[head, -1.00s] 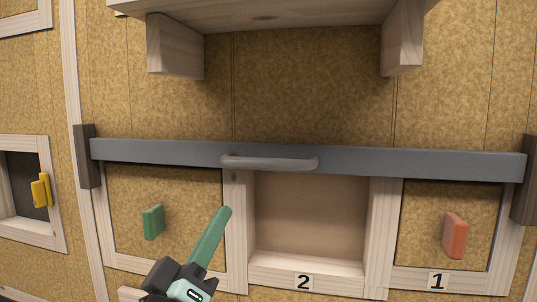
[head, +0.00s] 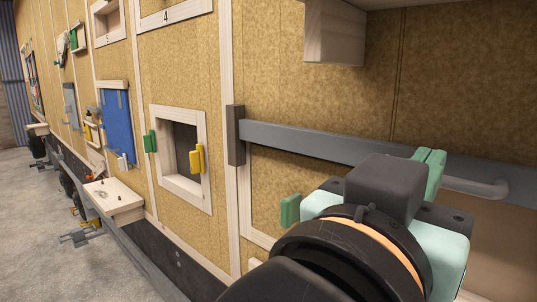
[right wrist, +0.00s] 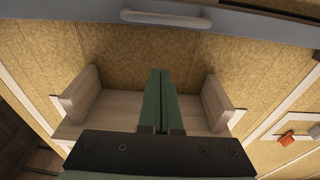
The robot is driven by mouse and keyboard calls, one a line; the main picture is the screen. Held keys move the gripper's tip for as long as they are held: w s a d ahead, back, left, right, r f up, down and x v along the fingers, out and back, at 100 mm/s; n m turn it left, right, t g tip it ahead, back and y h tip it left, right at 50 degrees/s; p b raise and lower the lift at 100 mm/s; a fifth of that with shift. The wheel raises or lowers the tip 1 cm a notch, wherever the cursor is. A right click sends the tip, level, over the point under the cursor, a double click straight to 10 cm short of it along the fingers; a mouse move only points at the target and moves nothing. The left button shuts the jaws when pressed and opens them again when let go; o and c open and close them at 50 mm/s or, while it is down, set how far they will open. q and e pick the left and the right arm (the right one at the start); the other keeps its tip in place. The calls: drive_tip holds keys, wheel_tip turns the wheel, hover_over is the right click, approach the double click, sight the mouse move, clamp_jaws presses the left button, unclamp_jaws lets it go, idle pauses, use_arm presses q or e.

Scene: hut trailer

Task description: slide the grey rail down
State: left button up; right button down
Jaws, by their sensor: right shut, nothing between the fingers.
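The grey rail (head: 310,141) runs across the wall, its left end at a dark bracket (head: 236,136). Its grey handle (head: 476,187) shows partly; my right gripper hides the rest. My right gripper (head: 431,160) is shut and empty, its green fingers overlapping the rail just left of the visible handle part. I cannot tell from this view whether they touch. In the right wrist view the shut fingers (right wrist: 161,88) are apart from the handle (right wrist: 166,18) and the rail (right wrist: 235,24), which lie across the top. My left gripper is not in view.
A wooden shelf block (head: 334,33) juts out above the rail. A green knob (head: 290,210) sits on the panel below it. To the left are a framed opening with a yellow knob (head: 196,160) and a small wooden ledge (head: 114,200). The right wrist view shows the wooden shelf (right wrist: 105,107).

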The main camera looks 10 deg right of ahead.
drive_tip(key=r+b+x, duration=0.1)
drive_tip(key=b+x, duration=0.1)
drive_tip(key=x, duration=0.8)
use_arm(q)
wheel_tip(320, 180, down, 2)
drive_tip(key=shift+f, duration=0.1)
use_arm(e)
drive_tip(key=f, duration=0.4)
drive_tip(key=shift+s+a+f, duration=0.2)
drive_tip(key=shift+a+f, duration=0.1)
drive_tip(key=shift+f, duration=0.1)
